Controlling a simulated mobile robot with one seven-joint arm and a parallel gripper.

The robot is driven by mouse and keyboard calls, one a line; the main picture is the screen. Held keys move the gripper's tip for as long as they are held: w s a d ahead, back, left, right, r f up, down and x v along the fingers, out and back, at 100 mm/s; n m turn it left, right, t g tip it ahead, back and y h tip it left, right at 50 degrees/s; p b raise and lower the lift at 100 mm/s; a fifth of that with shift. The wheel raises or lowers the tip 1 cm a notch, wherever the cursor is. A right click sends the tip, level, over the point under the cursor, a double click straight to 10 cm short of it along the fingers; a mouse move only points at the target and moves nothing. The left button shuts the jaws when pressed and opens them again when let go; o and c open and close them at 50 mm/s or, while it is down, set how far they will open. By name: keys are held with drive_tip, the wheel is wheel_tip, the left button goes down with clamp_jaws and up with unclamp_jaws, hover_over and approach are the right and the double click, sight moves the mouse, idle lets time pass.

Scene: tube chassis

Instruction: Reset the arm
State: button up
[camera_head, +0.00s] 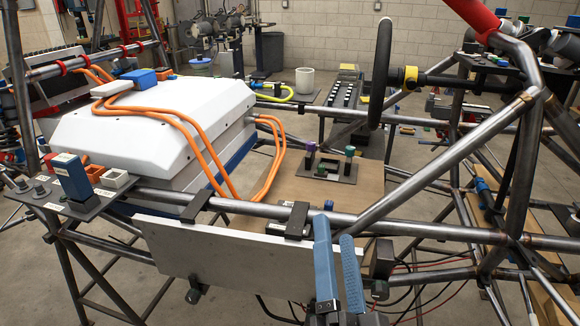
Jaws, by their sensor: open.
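My gripper (334,236) shows at the bottom, right of centre. Its two blue fingers point up, apart, with nothing seen between them. Its dark base is cut off by the lower edge. The fingers overlap the right part of a white panel (235,252) and the horizontal tube (250,208) of the chassis in the picture. I cannot tell how far they are from these. Most of my arm is out of view.
A white battery box (150,125) with orange cables (205,150) stands left. A steering wheel (380,73) and steel tubes crowd the right. A bracket holding a blue block (72,176) is at far left. A plate with coloured knobs (327,167) lies on a brown board (300,197).

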drive_tip(key=s+a+r+n+t+p, duration=0.1)
drive_tip(key=r+p, duration=0.7)
drive_tip(key=r, duration=1)
drive_tip(key=s+a+r+n+t+p, duration=0.2)
drive_tip(key=r+n+p, duration=0.4)
drive_tip(key=r, duration=1.2)
drive_tip(key=s+a+r+n+t+p, duration=0.2)
drive_tip(key=r+p, duration=0.7)
drive_tip(key=r, duration=0.9)
drive_tip(key=shift+s+a+n+t+p, duration=0.3)
drive_tip(key=shift+a+n+t, duration=0.15)
drive_tip(key=shift+n, duration=0.35)
